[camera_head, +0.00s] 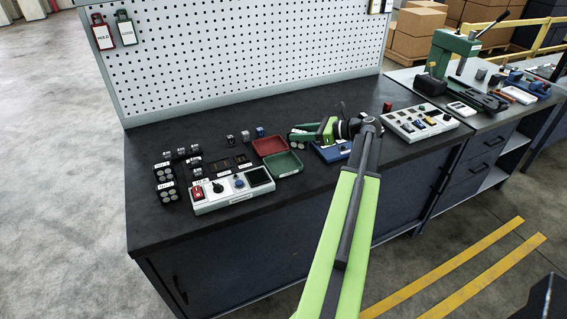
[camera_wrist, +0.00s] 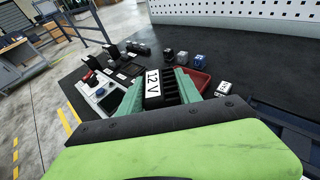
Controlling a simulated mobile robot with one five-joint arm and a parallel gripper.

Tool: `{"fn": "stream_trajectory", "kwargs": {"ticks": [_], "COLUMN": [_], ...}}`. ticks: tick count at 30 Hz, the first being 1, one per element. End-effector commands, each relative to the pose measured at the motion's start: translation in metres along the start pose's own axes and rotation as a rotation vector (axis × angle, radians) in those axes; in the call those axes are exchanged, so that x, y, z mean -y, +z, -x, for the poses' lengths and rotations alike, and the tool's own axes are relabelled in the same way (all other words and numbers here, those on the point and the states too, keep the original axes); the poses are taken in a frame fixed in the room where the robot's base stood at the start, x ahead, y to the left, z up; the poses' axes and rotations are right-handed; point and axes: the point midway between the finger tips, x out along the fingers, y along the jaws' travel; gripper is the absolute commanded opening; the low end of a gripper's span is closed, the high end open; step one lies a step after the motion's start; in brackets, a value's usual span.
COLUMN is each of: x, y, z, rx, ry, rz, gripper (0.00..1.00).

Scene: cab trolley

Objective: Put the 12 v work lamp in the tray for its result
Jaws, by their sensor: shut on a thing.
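My gripper (camera_head: 300,134) is shut on a dark block-shaped work lamp with a white "12 V" label (camera_wrist: 153,82), seen close up between the green fingers in the wrist view. The lamp is hard to make out in the head view. The red tray (camera_head: 268,146) and the green tray (camera_head: 291,164) lie side by side on the bench, left of and below my gripper in the head view. Both look empty there. The red tray also shows in the wrist view (camera_wrist: 202,82), just beyond the fingers and partly hidden by them.
A light-grey test unit (camera_head: 212,206) with a red switch and dark screen stands left of the trays. Small dark blocks and round discs lie around it. Small cubes (camera_head: 245,135) stand behind the trays. A grey panel (camera_head: 439,127) of parts is to the right. The bench's front left is clear.

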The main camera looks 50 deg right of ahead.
Motion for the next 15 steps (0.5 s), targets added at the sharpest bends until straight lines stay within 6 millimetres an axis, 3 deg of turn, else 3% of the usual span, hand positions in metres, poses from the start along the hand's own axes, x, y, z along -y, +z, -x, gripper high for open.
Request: {"fn": "stream_trajectory", "kwargs": {"ticks": [1,6,15], "x": [-0.012,-0.031,-0.036], "y": [-0.013,-0.022,-0.025], "z": [-0.016,-0.050,-0.062], "rx": [0.001,0.001,0.001], "ry": [0.002,0.000,-0.003], "rz": [0.001,0.001,0.000], "gripper": [0.00,0.00,0.00]}}
